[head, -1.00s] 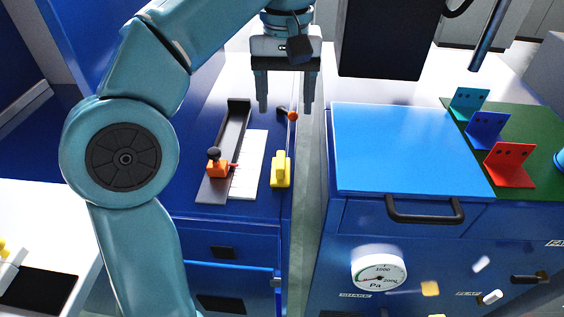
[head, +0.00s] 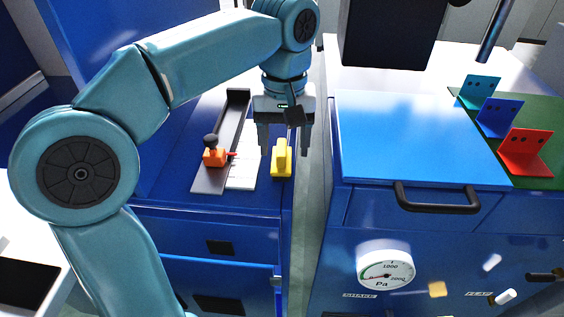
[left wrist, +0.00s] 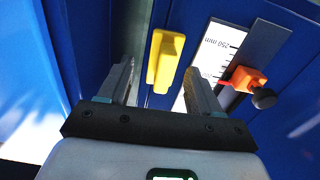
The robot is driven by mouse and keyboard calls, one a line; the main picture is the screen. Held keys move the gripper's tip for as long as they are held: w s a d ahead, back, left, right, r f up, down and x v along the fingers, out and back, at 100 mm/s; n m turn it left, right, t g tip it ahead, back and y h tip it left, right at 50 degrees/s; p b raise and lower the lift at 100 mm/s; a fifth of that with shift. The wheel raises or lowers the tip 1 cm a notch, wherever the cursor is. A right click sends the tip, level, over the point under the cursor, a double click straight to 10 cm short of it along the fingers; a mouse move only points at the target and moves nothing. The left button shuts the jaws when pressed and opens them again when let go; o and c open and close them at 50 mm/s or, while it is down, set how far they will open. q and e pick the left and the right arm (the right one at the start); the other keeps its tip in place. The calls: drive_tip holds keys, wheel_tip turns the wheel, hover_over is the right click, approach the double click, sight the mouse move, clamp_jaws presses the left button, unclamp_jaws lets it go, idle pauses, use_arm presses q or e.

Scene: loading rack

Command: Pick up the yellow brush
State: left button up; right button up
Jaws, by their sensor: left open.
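The yellow brush (head: 281,160) lies on the blue cabinet top near its right edge in the head view. It also shows in the left wrist view (left wrist: 164,62), beyond and between my fingertips. My left gripper (head: 284,150) is open, its fingers pointing down above and around the brush's far end in the picture. In the left wrist view the gripper (left wrist: 158,80) has its two fingers apart with nothing between them that I can see gripped. How far the fingertips are above the brush is hard to tell. My right gripper is not in view.
A dark rail with an orange slider (head: 214,157) and a white scale strip (head: 246,165) lie left of the brush. A gap separates this cabinet from the blue lidded box (head: 415,135) at right. Coloured brackets (head: 527,150) stand farther right.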

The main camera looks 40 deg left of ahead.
sight(281, 147)
use_arm(q)
drive_tip(key=f, duration=0.3)
drive_tip(key=shift+s+a, duration=0.15)
drive_tip(key=shift+s, duration=0.15)
drive_tip(key=shift+w+f+b, duration=0.1)
drive_tip(key=shift+f+b, duration=0.2)
drive_tip(key=shift+f, duration=0.1)
drive_tip(key=c, duration=1)
drive_tip(key=shift+c, duration=0.2)
wheel_tip(281, 147, up, 20)
drive_tip(key=p, duration=0.7)
drive_tip(key=shift+p, duration=0.3)
drive_tip(key=shift+o, duration=1.1)
drive_tip(key=shift+c, duration=0.5)
